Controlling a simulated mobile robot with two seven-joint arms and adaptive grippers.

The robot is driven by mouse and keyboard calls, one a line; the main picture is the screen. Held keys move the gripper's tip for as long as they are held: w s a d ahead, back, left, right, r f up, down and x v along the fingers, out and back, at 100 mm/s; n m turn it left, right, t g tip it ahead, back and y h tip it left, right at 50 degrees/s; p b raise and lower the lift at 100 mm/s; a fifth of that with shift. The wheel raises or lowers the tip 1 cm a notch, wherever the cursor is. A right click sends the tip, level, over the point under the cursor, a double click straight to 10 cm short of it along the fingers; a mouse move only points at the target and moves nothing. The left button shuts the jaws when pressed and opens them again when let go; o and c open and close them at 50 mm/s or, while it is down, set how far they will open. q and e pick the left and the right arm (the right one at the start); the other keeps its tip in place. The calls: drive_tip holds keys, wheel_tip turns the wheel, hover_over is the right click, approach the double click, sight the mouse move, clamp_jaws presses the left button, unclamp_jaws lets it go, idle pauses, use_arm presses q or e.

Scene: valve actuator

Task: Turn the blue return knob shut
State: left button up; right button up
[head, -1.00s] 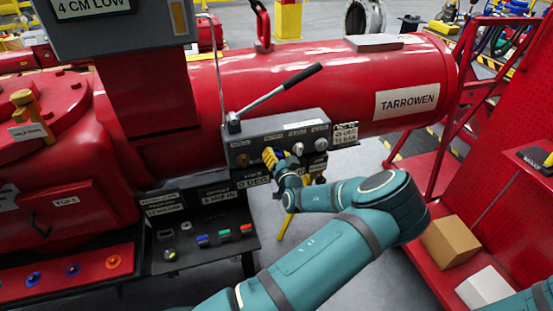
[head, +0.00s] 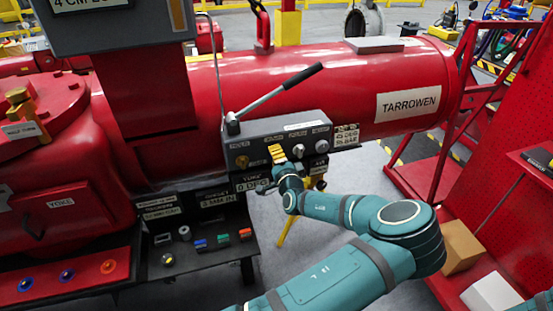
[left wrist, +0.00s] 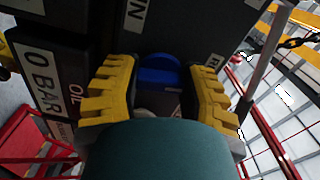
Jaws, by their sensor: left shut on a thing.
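The blue knob (left wrist: 158,72) shows in the left wrist view on a dark panel face, between the two yellow fingers of my left gripper (left wrist: 160,90). The gripper is shut on it, though a slight gap to the fingers seems to show in this view. In the head view my left gripper (head: 279,155) is at the front of the grey control box (head: 250,134), and it hides the knob there. My right gripper is not in view.
A black shelf (head: 205,258) with small coloured parts lies lower left. A red cart (head: 515,215) stands at right.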

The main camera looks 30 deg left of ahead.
use_arm(q)
drive_tip(key=shift+r+m, duration=0.1)
drive_tip(key=shift+m, duration=0.5)
drive_tip(key=o, duration=1.2)
drive_tip(key=v, duration=1.2)
drive_tip(key=shift+a, duration=0.1)
